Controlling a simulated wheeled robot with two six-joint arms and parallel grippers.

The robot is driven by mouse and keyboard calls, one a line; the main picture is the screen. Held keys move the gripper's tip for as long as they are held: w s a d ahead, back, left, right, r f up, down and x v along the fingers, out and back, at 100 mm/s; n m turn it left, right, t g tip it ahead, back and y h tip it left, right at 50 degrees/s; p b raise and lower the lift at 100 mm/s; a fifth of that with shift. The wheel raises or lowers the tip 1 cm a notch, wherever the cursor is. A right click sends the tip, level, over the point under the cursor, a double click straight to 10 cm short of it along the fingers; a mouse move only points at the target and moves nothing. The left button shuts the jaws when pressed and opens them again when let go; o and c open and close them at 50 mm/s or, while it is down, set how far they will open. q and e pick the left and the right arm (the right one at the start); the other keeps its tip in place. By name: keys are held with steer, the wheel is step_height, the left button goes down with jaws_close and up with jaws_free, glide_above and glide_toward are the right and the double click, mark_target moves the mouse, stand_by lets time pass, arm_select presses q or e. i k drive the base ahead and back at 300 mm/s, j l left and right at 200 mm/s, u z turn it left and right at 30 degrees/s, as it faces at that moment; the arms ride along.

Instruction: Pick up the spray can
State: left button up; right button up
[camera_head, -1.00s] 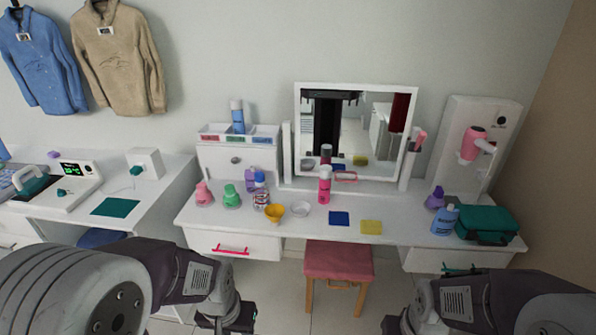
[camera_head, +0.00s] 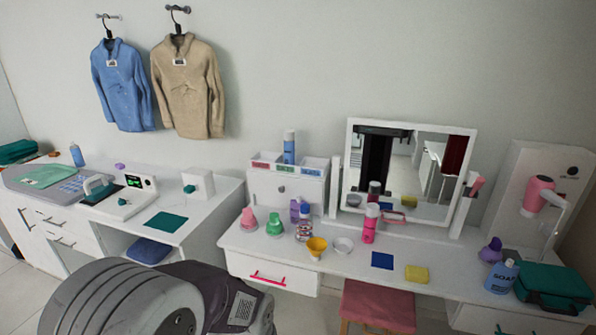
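A tall blue can with a pale cap (camera_head: 289,148) stands upright on top of the small white drawer box. A pink can with a pale cap (camera_head: 369,224) stands upright on the dressing table in front of the mirror. I cannot tell from their looks which of the two is the spray can. A blue bottle (camera_head: 77,156) also stands at the far left, by the wall. Part of my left arm shows at the bottom left, but its gripper is below the picture. My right gripper is out of view.
The white dressing table (camera_head: 262,243) holds a yellow cup (camera_head: 316,247), small bottles, a mirror (camera_head: 408,170), a soap bottle (camera_head: 501,277) and a green case (camera_head: 553,288). A pink stool (camera_head: 378,305) stands under it. A white counter is on the left.

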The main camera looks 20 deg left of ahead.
mark_target(369, 230)
steer(key=i+z, duration=0.25)
steer(key=i, duration=0.25)
steer(key=i+j+z, duration=0.3)
steer(key=i, duration=0.15)
